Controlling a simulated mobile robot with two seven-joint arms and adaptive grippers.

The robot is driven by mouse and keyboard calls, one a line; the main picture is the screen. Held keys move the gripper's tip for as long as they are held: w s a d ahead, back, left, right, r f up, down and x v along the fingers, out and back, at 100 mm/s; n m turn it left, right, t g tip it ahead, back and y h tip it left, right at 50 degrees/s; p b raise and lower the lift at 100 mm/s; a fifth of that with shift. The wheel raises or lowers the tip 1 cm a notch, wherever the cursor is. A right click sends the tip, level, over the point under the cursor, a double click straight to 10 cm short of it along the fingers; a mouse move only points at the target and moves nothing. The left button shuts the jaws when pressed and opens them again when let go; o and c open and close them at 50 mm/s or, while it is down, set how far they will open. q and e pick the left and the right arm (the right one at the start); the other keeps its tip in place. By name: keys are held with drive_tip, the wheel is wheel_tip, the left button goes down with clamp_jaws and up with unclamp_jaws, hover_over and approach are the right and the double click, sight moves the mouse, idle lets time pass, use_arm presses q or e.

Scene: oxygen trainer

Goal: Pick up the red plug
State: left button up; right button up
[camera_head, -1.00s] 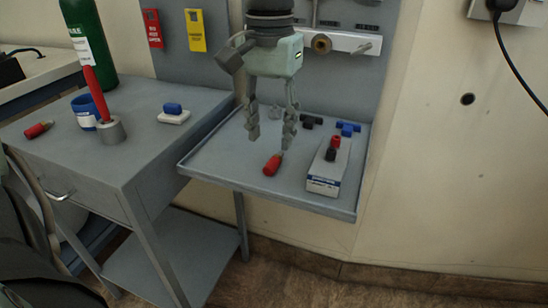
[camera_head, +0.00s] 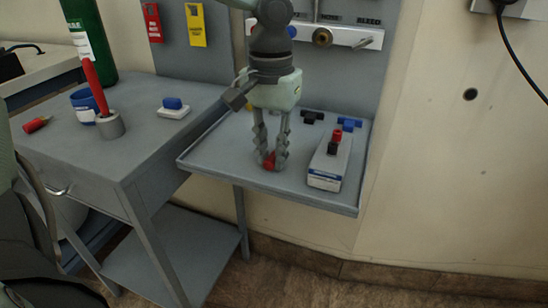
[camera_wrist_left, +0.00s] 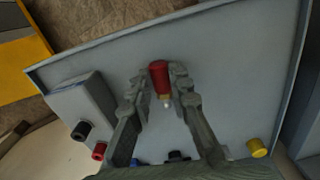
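The red plug (camera_head: 270,163) lies near the front of the grey tray shelf (camera_head: 225,166), partly hidden by my fingers. My left gripper (camera_head: 271,160) points down over it from above. In the left wrist view, the red plug (camera_wrist_left: 159,76) with its brass end sits between the fingertips of my left gripper (camera_wrist_left: 160,82). A fingertip lies against each side, so the gripper looks shut on the plug, which is still at the tray surface. Another red plug (camera_head: 36,124) lies on the side table at the left. My right gripper is not in view.
A grey box (camera_head: 326,172) with black and red plugs stands right of the gripper. Black (camera_head: 312,117) and blue (camera_head: 349,124) fittings lie behind it.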

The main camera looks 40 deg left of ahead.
use_arm(q)
clamp_jaws()
drive_tip(key=shift+r, duration=0.15)
